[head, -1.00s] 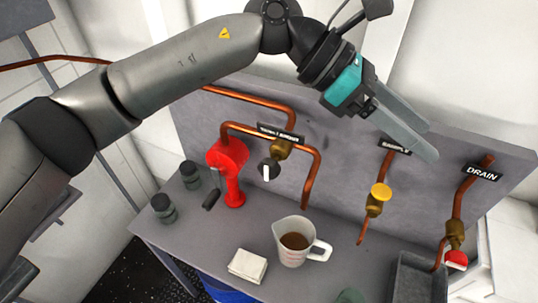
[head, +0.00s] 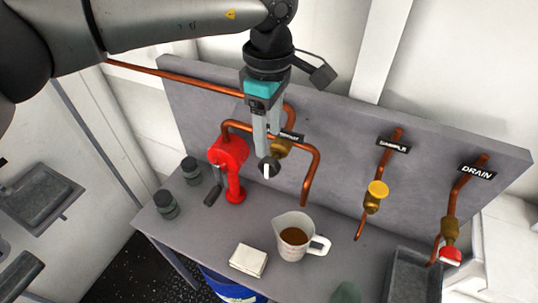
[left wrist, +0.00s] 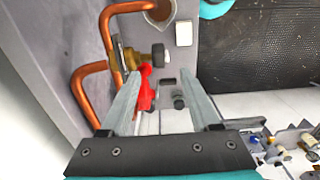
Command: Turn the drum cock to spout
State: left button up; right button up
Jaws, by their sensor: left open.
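The drum cock is a brass valve body (head: 281,148) with a round black knob (head: 268,168) carrying a white pointer bar, which stands about upright in the head view. A copper spout pipe (head: 314,178) bends down to its right. My left gripper (head: 267,143) is open and points down, its fingers in front of the valve and just above the knob in the picture, hiding part of the label (head: 292,135). In the left wrist view the black knob (left wrist: 158,52) shows beyond the open fingertips, beside the brass body (left wrist: 124,56). Nothing is between the fingers. My right gripper is out of view.
A red hand pump (head: 229,155) stands left of the valve. A jug (head: 285,243) with brown liquid and a white block (head: 248,260) are on the bench. The yellow sample valve (head: 377,189) and red drain valve (head: 450,252) are right. Two dark jars (head: 190,171) stand left.

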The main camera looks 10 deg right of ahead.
aim_at(269, 160)
pick_arm(q)
notch_tip(269, 160, down, 8)
jog(key=shift+r+p, duration=0.1)
jog(key=shift+p, duration=0.65)
jog(key=shift+c, duration=0.3)
grip_shut()
